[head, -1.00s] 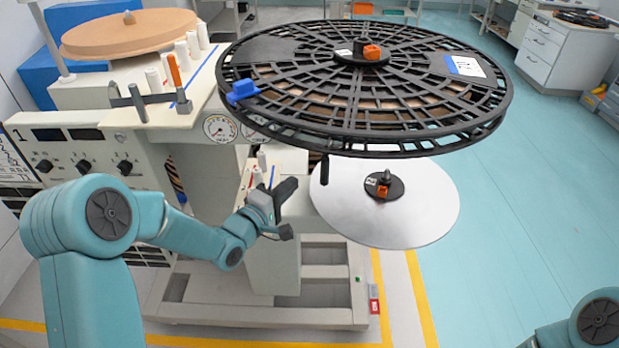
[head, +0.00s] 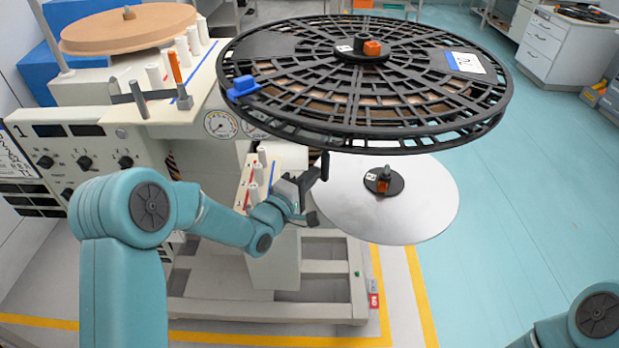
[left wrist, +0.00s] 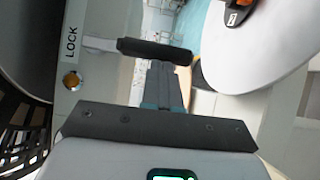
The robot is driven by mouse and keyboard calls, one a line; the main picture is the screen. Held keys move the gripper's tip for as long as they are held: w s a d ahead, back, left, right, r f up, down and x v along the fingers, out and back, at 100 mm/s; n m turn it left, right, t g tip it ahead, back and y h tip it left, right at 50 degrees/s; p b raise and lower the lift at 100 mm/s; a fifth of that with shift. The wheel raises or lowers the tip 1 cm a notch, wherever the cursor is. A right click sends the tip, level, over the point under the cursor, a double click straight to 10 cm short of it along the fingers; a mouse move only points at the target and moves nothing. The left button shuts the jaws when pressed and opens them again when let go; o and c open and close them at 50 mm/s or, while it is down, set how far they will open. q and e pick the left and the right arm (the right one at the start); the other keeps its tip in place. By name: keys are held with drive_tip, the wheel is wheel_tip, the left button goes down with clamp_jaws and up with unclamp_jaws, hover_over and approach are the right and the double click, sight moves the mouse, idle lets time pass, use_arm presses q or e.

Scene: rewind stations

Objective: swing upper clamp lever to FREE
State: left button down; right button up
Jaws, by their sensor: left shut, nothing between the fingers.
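The lever's black grip (head: 325,165) hangs just below the near rim of the upper black reel (head: 300,135) in the head view. In the left wrist view, the dark lever grip (left wrist: 155,50) lies crosswise on a pale arm, with the word LOCK (left wrist: 72,41) on the panel to its left. My left gripper (head: 314,176) is shut and empty, right at the grip; the left wrist view shows its fingertips (left wrist: 160,72) just below the grip. I cannot tell whether they touch it. The FREE mark is not visible. My right gripper is out of view.
A silver disc (head: 425,200) with a dark hub lies below the upper reel. The machine's base frame (head: 270,310) is below. Open floor (head: 540,200) lies to the right.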

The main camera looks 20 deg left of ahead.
use_arm(q)
drive_tip(key=w+d+r+n+t+y+b, duration=0.1)
drive_tip(key=d+n+t+y+b, duration=0.2)
drive_tip(key=n+b, duration=0.6)
drive_tip(key=w+d+r+n+t+y+b, duration=0.2)
drive_tip(key=d+n+t+y+b, duration=0.2)
drive_tip(key=b, duration=1.8)
drive_tip(key=shift+d+n+y, duration=0.4)
drive_tip(key=shift+d+n, duration=1.3)
drive_tip(key=shift+n, duration=0.9)
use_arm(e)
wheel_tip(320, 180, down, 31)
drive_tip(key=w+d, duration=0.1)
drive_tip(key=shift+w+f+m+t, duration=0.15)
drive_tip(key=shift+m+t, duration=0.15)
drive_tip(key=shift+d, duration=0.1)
use_arm(q)
drive_tip(key=w+a+f+b+v, duration=0.1)
drive_tip(key=b+v, duration=0.4)
drive_tip(key=v, duration=0.8)
drive_tip(key=shift+a+f+b, duration=0.25)
drive_tip(key=shift+f+b, duration=0.15)
drive_tip(key=shift+f, duration=0.15)
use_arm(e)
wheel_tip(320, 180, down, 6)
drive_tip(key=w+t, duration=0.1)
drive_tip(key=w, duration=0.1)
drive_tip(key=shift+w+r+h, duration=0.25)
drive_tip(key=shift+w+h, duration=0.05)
